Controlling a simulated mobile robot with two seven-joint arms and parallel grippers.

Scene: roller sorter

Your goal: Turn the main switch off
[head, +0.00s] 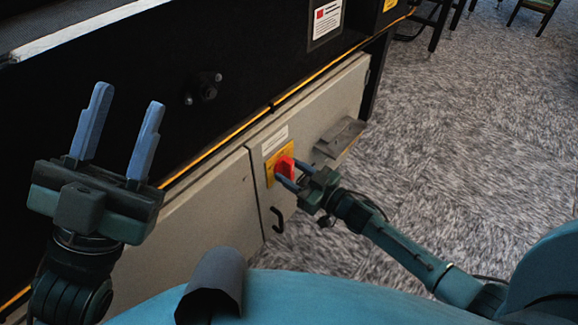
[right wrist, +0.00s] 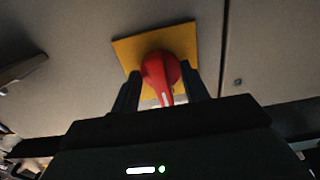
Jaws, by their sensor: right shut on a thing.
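The main switch is a red rotary knob (head: 284,167) on a yellow plate (head: 270,174), set on the grey cabinet door. In the right wrist view the red knob (right wrist: 161,74) sits between my right gripper's fingers, with the yellow plate (right wrist: 185,40) behind it. A white mark shows on the knob's lower end, nearly straight down in that view. My right gripper (head: 291,173) is shut on the knob; the fingers hide part of its sides. My left gripper (head: 126,115) is open and empty, raised in front of the dark machine panel, away from the switch.
A grey box-like ledge (head: 340,138) juts from the cabinet right of the switch. A black door handle (head: 277,220) is below it. A white label (head: 275,140) is above the plate. A dark round fitting (head: 204,86) sticks out of the black panel. Carpeted floor (head: 470,130) is open at right.

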